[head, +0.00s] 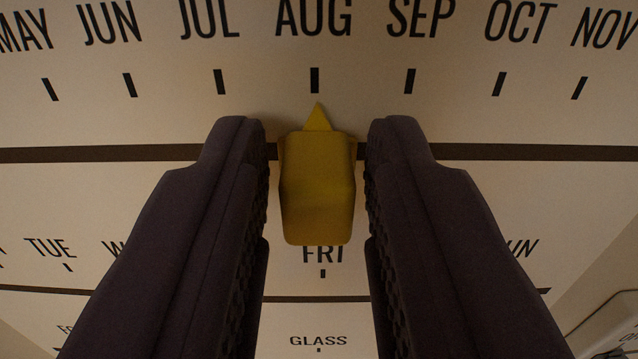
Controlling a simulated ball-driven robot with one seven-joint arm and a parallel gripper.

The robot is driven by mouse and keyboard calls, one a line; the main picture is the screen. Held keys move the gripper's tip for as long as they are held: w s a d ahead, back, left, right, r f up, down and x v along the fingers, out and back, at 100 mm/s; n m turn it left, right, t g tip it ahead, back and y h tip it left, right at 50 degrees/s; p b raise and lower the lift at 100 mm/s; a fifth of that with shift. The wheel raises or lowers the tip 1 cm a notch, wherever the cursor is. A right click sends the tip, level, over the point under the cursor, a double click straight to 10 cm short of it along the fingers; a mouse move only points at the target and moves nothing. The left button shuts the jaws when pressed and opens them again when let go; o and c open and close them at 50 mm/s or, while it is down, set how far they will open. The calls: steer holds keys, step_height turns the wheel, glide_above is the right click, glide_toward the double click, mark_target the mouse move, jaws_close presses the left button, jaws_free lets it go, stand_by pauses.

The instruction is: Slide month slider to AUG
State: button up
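The month slider is a yellow block (317,190) with a pointed tip, seen in the head view on a dark horizontal track (90,154). Its tip points up at the tick under the AUG label (314,18), almost in line with it. My gripper (317,150) has its two dark fingers on either side of the slider. A narrow gap shows between each finger and the slider, so the fingers are apart and not touching it. The JUL label (209,18) and SEP label (420,17) stand to either side of AUG.
The pale panel carries a weekday row below, with the FRI label (322,254) partly hidden by the slider. Lower still is a row with the GLASS label (318,340). A pale object (612,325) shows at the lower right edge. The month track is clear to both sides.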

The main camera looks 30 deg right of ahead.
steer(key=shift+o, duration=0.9)
steer(key=v, duration=0.7)
steer(key=shift+s+a, duration=0.25)
steer(key=shift+s, duration=0.1)
